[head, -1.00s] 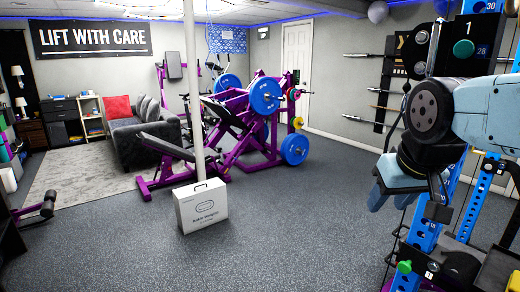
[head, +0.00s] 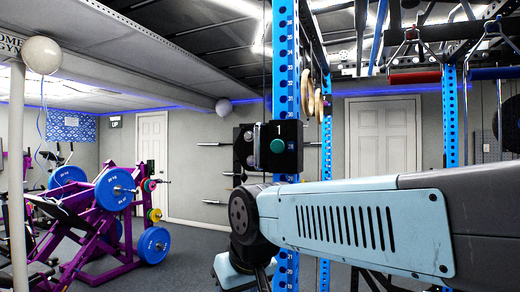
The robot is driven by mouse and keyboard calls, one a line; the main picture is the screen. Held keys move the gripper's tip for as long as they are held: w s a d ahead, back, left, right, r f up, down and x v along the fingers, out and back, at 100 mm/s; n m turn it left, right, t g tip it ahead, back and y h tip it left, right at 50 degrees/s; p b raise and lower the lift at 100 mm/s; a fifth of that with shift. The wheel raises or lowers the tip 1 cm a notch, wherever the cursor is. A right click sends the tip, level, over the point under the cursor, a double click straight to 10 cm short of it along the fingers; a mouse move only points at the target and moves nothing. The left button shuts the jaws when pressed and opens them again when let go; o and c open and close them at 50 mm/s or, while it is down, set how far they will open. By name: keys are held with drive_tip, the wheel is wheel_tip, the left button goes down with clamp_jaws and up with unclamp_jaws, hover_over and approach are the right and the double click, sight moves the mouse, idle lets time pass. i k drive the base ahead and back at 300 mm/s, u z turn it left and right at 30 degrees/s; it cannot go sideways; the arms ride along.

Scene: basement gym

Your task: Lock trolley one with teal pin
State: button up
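Trolley one (head: 294,133), a black block marked with a white 1, sits on the blue numbered rack upright (head: 286,60) near the middle of the head view. The teal pin (head: 277,146) shows as a round knob on its front face, below the 1. How deep the pin sits cannot be seen. My gripper (head: 236,274) is low in the view, below and left of the trolley, apart from the pin in the picture. Only part of its pale blue body shows; its fingertips are cut off or hidden, so its opening cannot be told.
My arm crosses the lower right and hides the upright below the trolley. A second blue upright (head: 449,115) stands to the right, with hanging handles above. A purple leg press (head: 100,225) stands at left, beside a pole and a balloon (head: 41,55). Open floor lies between.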

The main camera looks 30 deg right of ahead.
sight(277, 146)
drive_tip(key=u, duration=0.9)
drive_tip(key=k, duration=1.35)
drive_tip(key=z, duration=0.95)
drive_tip(key=i, duration=0.5)
drive_tip(key=u, duration=0.05)
